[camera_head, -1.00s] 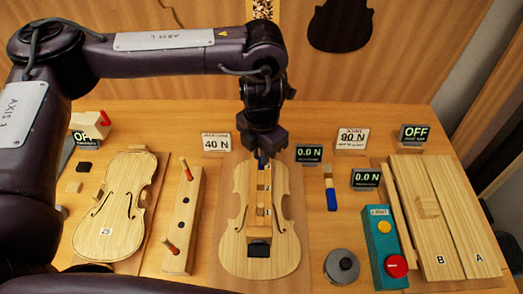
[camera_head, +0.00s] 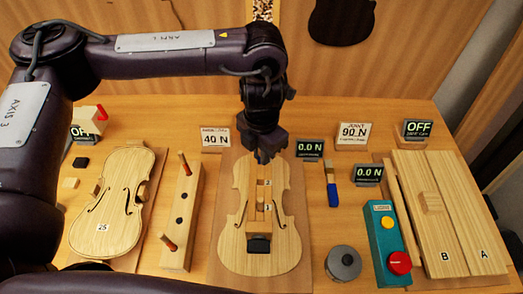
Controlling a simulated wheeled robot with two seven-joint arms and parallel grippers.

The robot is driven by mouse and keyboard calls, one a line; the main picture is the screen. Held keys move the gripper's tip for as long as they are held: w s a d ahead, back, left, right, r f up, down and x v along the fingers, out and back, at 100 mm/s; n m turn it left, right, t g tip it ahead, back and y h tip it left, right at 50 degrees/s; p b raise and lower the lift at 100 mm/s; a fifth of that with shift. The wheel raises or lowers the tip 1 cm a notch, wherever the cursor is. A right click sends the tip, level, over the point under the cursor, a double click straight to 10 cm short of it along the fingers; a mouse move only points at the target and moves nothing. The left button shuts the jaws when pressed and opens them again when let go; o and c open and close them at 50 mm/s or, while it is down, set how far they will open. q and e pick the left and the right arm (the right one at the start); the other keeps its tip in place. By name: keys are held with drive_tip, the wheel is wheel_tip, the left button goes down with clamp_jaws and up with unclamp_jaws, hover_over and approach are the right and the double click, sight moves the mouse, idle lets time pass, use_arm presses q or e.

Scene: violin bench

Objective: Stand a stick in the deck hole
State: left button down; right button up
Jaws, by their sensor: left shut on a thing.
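The deck may be the long pale wooden block (camera_head: 181,208) left of the middle; it has dark holes along its top. One reddish-brown stick (camera_head: 185,165) stands tilted at its far end, and another stick (camera_head: 169,243) at its near end. My left gripper (camera_head: 263,157) points down over the upper end of the middle violin plate (camera_head: 237,240), right of the block and apart from it. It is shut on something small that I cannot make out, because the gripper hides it. My right gripper is not in view.
A violin body (camera_head: 103,240) lies at the left. A numbered wooden strip runs along the middle plate. Right of it are a round grey pot (camera_head: 343,263), a teal button box (camera_head: 386,245) and joined boards (camera_head: 445,215). Small displays and force cards stand at the back.

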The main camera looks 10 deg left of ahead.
use_arm(q)
drive_tip(key=shift+r, duration=0.1)
drive_tip(key=shift+r+p, duration=4.75)
drive_tip(key=shift+r, duration=0.1)
